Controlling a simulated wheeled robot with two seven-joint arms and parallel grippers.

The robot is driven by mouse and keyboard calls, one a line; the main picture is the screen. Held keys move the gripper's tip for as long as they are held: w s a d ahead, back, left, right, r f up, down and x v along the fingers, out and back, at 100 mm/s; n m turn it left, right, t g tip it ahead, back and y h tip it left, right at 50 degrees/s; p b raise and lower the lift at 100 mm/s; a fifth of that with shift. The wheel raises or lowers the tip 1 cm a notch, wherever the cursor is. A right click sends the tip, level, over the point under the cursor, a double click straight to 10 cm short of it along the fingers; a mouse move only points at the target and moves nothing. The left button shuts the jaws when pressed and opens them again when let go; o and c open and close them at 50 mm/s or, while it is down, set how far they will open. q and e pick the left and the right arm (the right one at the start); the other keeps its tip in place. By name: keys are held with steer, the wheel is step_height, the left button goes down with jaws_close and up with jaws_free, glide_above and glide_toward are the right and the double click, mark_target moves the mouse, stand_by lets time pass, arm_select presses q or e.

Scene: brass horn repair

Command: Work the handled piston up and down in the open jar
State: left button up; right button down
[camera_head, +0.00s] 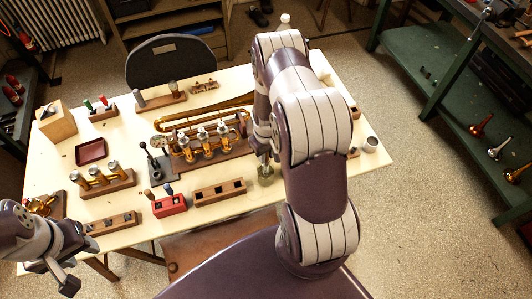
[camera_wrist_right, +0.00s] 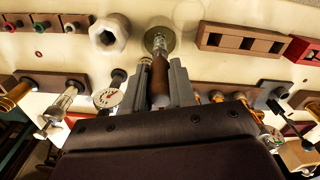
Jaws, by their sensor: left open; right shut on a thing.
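The open jar (camera_head: 265,181) is a small clear vessel at the table's front, just left of my right arm; its top is partly hidden by my gripper. In the right wrist view the jar (camera_wrist_right: 172,40) appears as a round greenish rim with the piston's metal lower part (camera_wrist_right: 160,43) at it. My right gripper (camera_wrist_right: 160,85) is shut on the piston's brown handle (camera_wrist_right: 160,72). How deep the piston sits in the jar I cannot tell. My left gripper (camera_head: 62,277) is open and empty at the lower left, off the table's front edge.
A brown slotted rack (camera_head: 220,192) and a red block with handled tools (camera_head: 169,206) stand left of the jar. A brass valve assembly (camera_head: 203,141) lies behind it. A white cup (camera_head: 369,145) stands at the right. Cream table (camera_head: 65,165) is bare in patches at left.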

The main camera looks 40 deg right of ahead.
steer(key=shift+f+b, duration=1.6)
steer(key=shift+f, duration=0.3)
steer(key=shift+r+p, duration=1.6)
steer(key=shift+r, duration=0.4)
steer(key=shift+f, duration=0.1)
steer(key=shift+f+b, duration=1.7)
steer(key=shift+f, duration=0.2)
steer(key=shift+r+p, duration=1.45)
steer(key=shift+r, duration=0.55)
